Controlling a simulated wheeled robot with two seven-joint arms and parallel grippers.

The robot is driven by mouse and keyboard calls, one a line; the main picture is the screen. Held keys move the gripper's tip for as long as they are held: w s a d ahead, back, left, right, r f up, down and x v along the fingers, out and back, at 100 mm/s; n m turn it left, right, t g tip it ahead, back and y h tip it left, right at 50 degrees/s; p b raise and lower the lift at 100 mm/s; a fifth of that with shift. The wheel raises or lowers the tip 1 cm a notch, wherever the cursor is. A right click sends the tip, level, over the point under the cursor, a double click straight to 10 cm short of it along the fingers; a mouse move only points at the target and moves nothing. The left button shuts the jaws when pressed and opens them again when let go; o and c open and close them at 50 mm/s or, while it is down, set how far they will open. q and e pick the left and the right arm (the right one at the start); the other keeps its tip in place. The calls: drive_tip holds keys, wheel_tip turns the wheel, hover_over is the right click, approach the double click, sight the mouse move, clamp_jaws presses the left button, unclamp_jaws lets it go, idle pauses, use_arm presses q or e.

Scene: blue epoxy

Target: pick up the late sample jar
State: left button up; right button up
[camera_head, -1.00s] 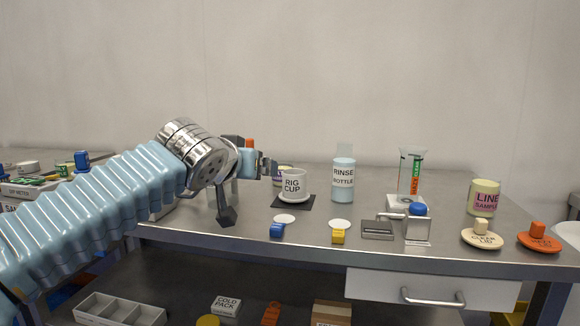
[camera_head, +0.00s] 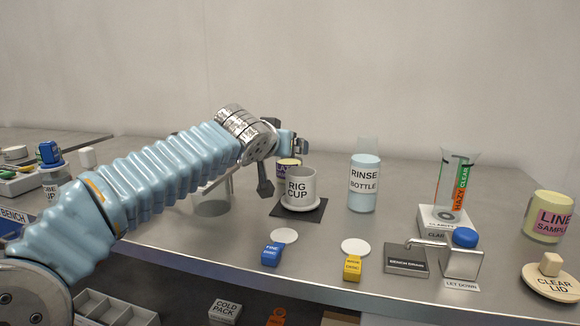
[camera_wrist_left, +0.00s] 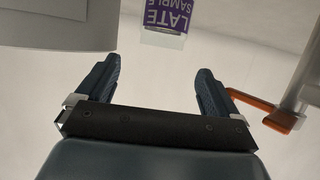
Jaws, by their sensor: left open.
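The late sample jar (camera_wrist_left: 166,22), with a purple label, shows at the top of the left wrist view, cut off by the frame edge. It lies ahead of my left gripper (camera_wrist_left: 159,68), roughly between the lines of the two open fingers, and apart from them. My right gripper is not in view.
The white rig cup stands on a dark mat (camera_head: 312,213) in front of the jar. A rinse bottle (camera_head: 363,185) stands to the right. In the wrist view, a grey-white rounded body (camera_wrist_left: 55,22) is at upper left and an orange part (camera_wrist_left: 283,118) by a metal post is at right.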

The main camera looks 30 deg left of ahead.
sight(289, 167)
use_arm(q)
drive_tip(key=shift+s+f+p+x, duration=0.1)
drive_tip(key=shift+f+p+x, duration=0.1)
drive_tip(key=shift+x, duration=1.05)
drive_tip(key=shift+s+f+p+x, duration=0.1)
drive_tip(key=shift+f+p+x, duration=0.15)
drive_tip(key=shift+x, duration=1)
drive_tip(key=shift+f+p+x, duration=0.15)
drive_tip(key=shift+p+x, duration=0.05)
drive_tip(key=shift+x, duration=1.05)
drive_tip(key=shift+d+r, duration=0.1)
drive_tip(key=c, duration=1.3)
